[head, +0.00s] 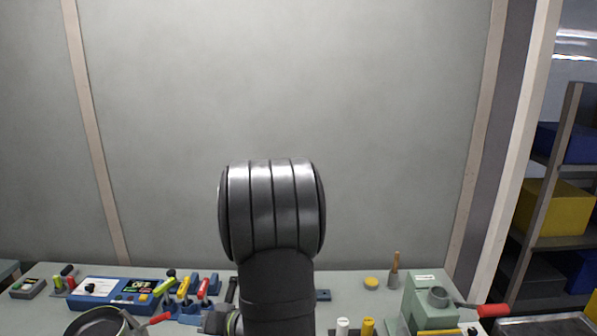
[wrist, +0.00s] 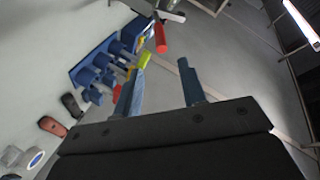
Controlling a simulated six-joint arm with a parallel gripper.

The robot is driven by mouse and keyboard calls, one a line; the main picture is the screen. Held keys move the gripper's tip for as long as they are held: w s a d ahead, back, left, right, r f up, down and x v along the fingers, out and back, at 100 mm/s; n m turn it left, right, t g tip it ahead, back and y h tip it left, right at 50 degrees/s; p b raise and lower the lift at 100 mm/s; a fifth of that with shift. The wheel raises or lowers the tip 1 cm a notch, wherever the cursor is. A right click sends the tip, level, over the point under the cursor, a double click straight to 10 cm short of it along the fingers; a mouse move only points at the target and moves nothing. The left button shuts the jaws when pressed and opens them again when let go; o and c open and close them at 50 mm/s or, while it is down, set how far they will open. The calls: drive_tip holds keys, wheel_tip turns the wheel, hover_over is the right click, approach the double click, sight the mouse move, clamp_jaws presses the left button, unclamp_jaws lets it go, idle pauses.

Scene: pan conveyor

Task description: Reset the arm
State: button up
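My gripper (wrist: 160,84) shows in the wrist view with its two blue fingers apart and nothing between them. In the head view my large dark arm link stands in the middle and hides part of the bench. My gripper's fingers cannot be made out there.
A pale bench (head: 345,282) runs along the wall. A blue control panel (head: 115,291) and blue stands with coloured handles are left of my arm. A dark pan (head: 98,322) is at the front left.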

approach(162, 316)
drive_tip(key=x, duration=1.1)
drive_tip(key=shift+w+d+f, duration=0.15)
drive_tip(key=shift+w+f, duration=0.1)
drive_tip(key=shift+f, duration=0.15)
drive_tip(key=shift+w+a+r, duration=0.15)
drive_tip(key=shift+a, duration=0.1)
drive_tip(key=shift+r+h, duration=0.25)
drive_tip(key=shift+h, duration=0.15)
drive_tip(key=shift+a+r+h, duration=0.2)
drive_tip(key=shift+a+h, duration=0.05)
drive_tip(key=shift+h, duration=0.35)
drive_tip(key=shift+d+f+y, duration=0.45)
drive_tip(key=shift+f+y, duration=0.2)
drive_tip(key=shift+y, duration=0.15)
drive_tip(key=v, duration=1.3)
drive_tip(key=shift+s+d, duration=0.2)
drive_tip(key=shift+d, duration=0.2)
